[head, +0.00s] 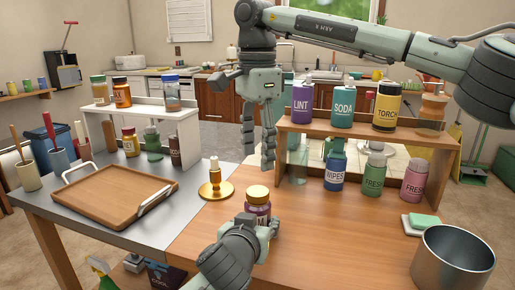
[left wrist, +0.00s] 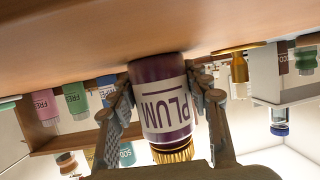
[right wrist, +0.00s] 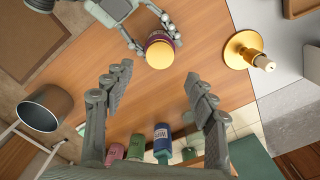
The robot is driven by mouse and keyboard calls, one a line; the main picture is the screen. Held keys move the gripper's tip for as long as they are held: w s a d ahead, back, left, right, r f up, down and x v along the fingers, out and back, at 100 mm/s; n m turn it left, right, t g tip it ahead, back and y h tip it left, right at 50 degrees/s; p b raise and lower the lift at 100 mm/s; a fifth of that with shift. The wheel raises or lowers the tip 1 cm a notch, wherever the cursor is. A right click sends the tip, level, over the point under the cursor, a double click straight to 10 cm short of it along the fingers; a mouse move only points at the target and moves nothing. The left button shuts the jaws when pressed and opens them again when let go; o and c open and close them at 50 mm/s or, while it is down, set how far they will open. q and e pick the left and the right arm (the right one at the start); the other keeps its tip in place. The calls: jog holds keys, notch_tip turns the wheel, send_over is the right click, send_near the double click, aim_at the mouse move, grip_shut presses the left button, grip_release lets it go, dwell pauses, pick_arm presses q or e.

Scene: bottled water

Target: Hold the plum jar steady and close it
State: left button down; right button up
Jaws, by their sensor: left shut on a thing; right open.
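The plum jar (head: 257,213) is dark purple with a white PLUM label and stands upright on the wooden table. A gold lid (head: 257,193) sits on top of it; I cannot tell how tight it is. My left gripper (head: 262,222) is shut on the jar's body; in the left wrist view the jar (left wrist: 160,95) is between both fingers. My right gripper (head: 257,160) is open and empty, pointing down, above and behind the jar. In the right wrist view, the lid (right wrist: 159,54) lies beyond the open fingers (right wrist: 160,85).
A brass stand with an upright peg (head: 215,187) is just left of the jar. A wooden shelf (head: 372,138) with several bottles is at the back right. A metal pot (head: 453,262) and sponge (head: 424,222) are at the right. A wooden tray (head: 105,193) lies left.

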aim_at(258, 191)
jog(key=shift+f, duration=3.95)
jog(key=shift+c, duration=0.6)
jog(key=c, duration=1.1)
jog(key=m, duration=1.2)
jog(key=o, duration=1.4)
jog(key=shift+c, duration=0.2)
